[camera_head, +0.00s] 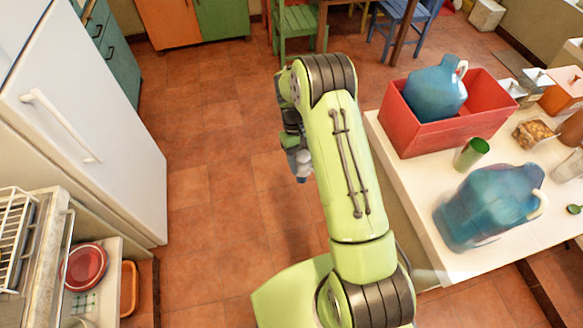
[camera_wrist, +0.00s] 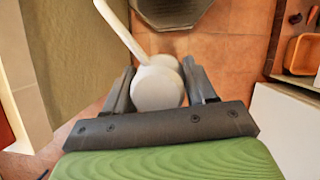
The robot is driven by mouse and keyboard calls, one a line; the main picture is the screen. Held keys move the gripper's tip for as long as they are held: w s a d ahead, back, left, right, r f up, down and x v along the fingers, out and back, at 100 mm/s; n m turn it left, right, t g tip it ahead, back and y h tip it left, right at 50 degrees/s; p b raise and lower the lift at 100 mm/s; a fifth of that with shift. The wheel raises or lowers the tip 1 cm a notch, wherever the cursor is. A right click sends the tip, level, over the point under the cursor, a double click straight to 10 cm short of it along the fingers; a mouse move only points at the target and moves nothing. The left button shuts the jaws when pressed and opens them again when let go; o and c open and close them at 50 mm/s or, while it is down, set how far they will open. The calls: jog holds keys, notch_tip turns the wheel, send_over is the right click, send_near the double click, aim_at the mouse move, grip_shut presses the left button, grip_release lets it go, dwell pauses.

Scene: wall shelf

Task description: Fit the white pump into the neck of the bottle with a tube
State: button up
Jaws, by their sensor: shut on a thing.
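My gripper (camera_wrist: 160,75) is shut on the white pump (camera_wrist: 157,88). The pump's round body sits between the two fingers, and a thin white stem runs up and left from it. In the head view my gripper (camera_head: 299,170) hangs over the open floor, left of the counter, partly hidden by my arm. Two large blue bottles show in the head view. One bottle (camera_head: 437,92) stands in a red box; the other (camera_head: 487,207) rests on the counter nearer to me. I cannot make out a tube or an open neck on either.
The white counter (camera_head: 408,172) holds the red box (camera_head: 405,125), a green cup (camera_head: 471,153) and jars at the right. A white fridge (camera_head: 85,110) stands at left. Chairs and a table are at the back. The tiled floor between is clear.

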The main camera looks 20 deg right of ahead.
jog(key=s+d+r+n+h+p, duration=0.15)
jog(key=s+d+r, duration=0.25)
jog(key=d+r, duration=0.7)
jog(key=s+d+r+n+p, duration=0.3)
jog(key=d+r, duration=0.6)
jog(key=d, duration=0.4)
jog(key=s+d+r+n+p, duration=0.1)
jog(key=s+d+r, duration=0.2)
jog(key=s+r, duration=0.4)
jog(key=s+d+r+n+h+p, duration=0.1)
jog(key=s+d+r+p, duration=0.1)
jog(key=s+d+r, duration=0.2)
jog(key=s+d+r+n+t+p, duration=0.1)
jog(key=s+d+r, duration=0.3)
jog(key=s+r, duration=0.6)
jog(key=s+p, duration=0.1)
jog(key=s, duration=0.2)
jog(key=shift+s+n, duration=0.35)
jog(key=shift+s, duration=0.05)
jog(key=shift+h, duration=0.25)
jog(key=shift+d, duration=0.1)
